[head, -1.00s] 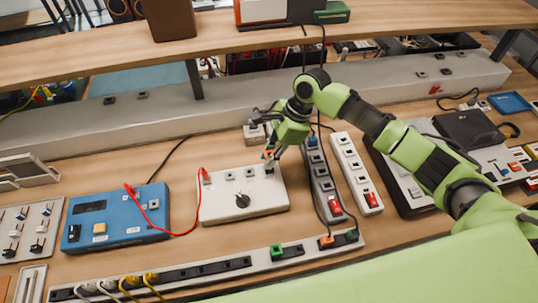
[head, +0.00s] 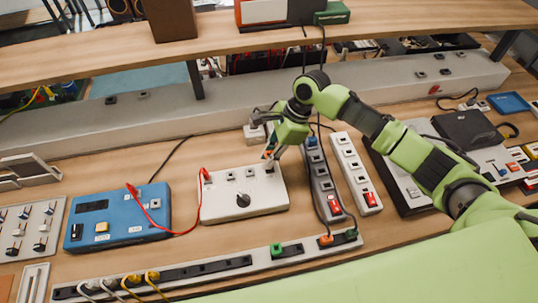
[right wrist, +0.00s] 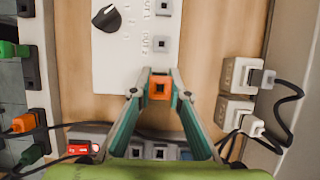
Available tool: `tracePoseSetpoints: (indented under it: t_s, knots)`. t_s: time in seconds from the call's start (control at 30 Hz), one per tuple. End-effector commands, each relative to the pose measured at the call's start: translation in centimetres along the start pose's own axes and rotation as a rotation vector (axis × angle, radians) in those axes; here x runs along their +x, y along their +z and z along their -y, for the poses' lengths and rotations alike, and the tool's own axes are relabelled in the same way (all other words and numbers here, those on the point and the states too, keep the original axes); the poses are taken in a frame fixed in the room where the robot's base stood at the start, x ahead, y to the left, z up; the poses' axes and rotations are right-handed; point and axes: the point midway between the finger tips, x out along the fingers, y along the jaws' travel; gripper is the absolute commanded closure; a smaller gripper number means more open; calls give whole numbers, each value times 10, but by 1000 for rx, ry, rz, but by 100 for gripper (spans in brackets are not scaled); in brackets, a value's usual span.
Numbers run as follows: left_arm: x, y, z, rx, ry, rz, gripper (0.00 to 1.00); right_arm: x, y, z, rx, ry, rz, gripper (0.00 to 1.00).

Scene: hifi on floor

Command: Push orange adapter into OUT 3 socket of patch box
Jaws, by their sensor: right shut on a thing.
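The patch box (head: 222,207) is a white panel with a black knob (head: 243,199) and a row of sockets along its far side. A red lead is plugged in at its left end. My right gripper (head: 269,158) is over the box's far right corner. In the right wrist view, my right gripper (right wrist: 159,78) is shut on the orange adapter (right wrist: 159,89), at the end of the row beyond the OUT 2 socket (right wrist: 161,44). The adapter covers the OUT 3 place, and I cannot tell how deep it sits. My left gripper is not in view.
A grey power strip (head: 320,180) and a white strip (head: 353,172) stand close to the right of the box. A blue box (head: 118,216) is to the left. A long grey trunking (head: 130,120) runs behind, and a long socket strip (head: 266,258) lies in front.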

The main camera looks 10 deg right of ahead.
Motion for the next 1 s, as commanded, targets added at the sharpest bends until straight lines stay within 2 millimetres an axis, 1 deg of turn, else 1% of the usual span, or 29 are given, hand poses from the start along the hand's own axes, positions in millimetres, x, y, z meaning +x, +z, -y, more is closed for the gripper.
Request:
tracePoseSetpoints:
  t_s: [0.53,1.0]
  knots:
    - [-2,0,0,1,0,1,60,0,0,0,0,0,0,100]
    - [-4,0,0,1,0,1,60,5,-2,0,0,1,0,100]
